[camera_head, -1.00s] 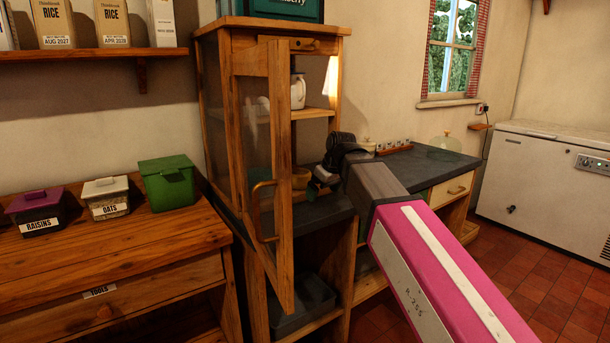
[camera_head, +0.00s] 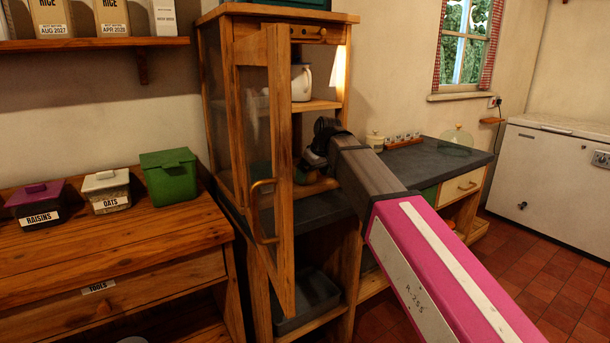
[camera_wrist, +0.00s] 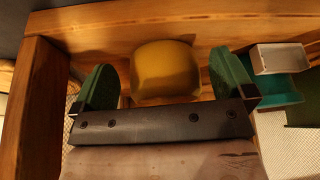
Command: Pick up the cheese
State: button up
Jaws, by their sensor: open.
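A rounded yellow block, which looks like the cheese (camera_wrist: 166,64), rests on wood in the wrist view. My gripper (camera_wrist: 164,82) is open, with one green finger on each side of the block. Gaps show between the block and both fingers, so neither seems to touch it. In the head view my gripper (camera_head: 313,162) is inside the wooden cabinet, at its lower level. The cheese cannot be made out there, behind the door frame and my gripper.
The cabinet door (camera_head: 281,170) stands open left of my arm. A white jug (camera_head: 300,82) sits on the shelf above. In the wrist view a wooden post (camera_wrist: 34,110) is at left; a white box (camera_wrist: 280,58) and teal item (camera_wrist: 275,92) are at right.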

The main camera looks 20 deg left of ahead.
jog(key=w+a, duration=0.2)
jog(key=a, duration=0.1)
jog(key=shift+a, duration=0.25)
jog(key=shift+f, duration=0.6)
jog(key=shift+c, duration=0.3)
jog(key=c, duration=0.8)
jog(key=shift+r, duration=0.15)
